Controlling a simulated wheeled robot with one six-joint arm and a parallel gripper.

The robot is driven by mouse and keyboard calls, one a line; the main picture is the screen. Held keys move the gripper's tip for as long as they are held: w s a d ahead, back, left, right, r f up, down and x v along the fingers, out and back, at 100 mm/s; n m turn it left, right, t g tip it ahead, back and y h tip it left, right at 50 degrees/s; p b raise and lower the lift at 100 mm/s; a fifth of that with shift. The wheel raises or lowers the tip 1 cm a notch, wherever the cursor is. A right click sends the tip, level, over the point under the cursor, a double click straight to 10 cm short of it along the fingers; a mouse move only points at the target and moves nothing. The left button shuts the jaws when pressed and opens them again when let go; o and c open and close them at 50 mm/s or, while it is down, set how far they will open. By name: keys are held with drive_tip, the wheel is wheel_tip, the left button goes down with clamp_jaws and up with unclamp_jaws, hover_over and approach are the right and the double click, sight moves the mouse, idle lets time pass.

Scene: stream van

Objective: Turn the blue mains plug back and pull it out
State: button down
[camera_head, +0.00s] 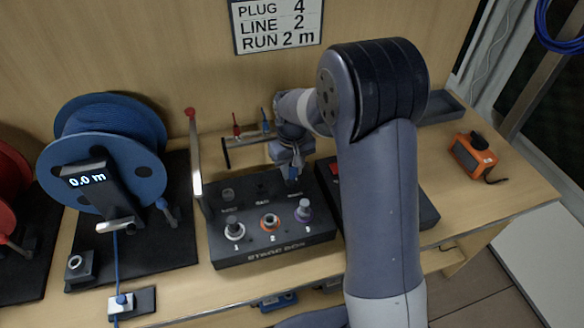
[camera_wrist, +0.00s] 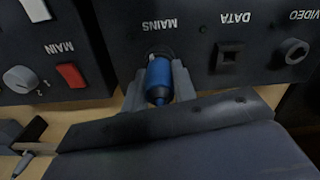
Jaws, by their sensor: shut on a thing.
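The blue mains plug (camera_wrist: 158,80) sits at the socket marked MAINS on the stage box (camera_head: 272,252). My gripper (camera_wrist: 158,90) is shut on the plug, with one grey finger on each side of it. In the head view my gripper (camera_head: 291,172) reaches down to the back right of the stage box. The plug's front end meets the socket, and I cannot tell how far in it is or how it is turned. The DATA socket (camera_wrist: 230,57) and the VIDEO socket (camera_wrist: 293,52) beside it look empty.
A box with a red MAIN switch (camera_wrist: 71,75) and a knob stands beside the stage box. A blue cable reel (camera_head: 105,150) and an upright post (camera_head: 195,155) stand to the left.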

drive_tip(key=shift+m, duration=1.6)
drive_tip(key=shift+m, duration=1.2)
drive_tip(key=shift+r, duration=0.2)
drive_tip(key=shift+r+p, duration=0.3)
drive_tip(key=shift+p, duration=0.1)
drive_tip(key=shift+r+p, duration=0.75)
drive_tip(key=shift+r, duration=0.35)
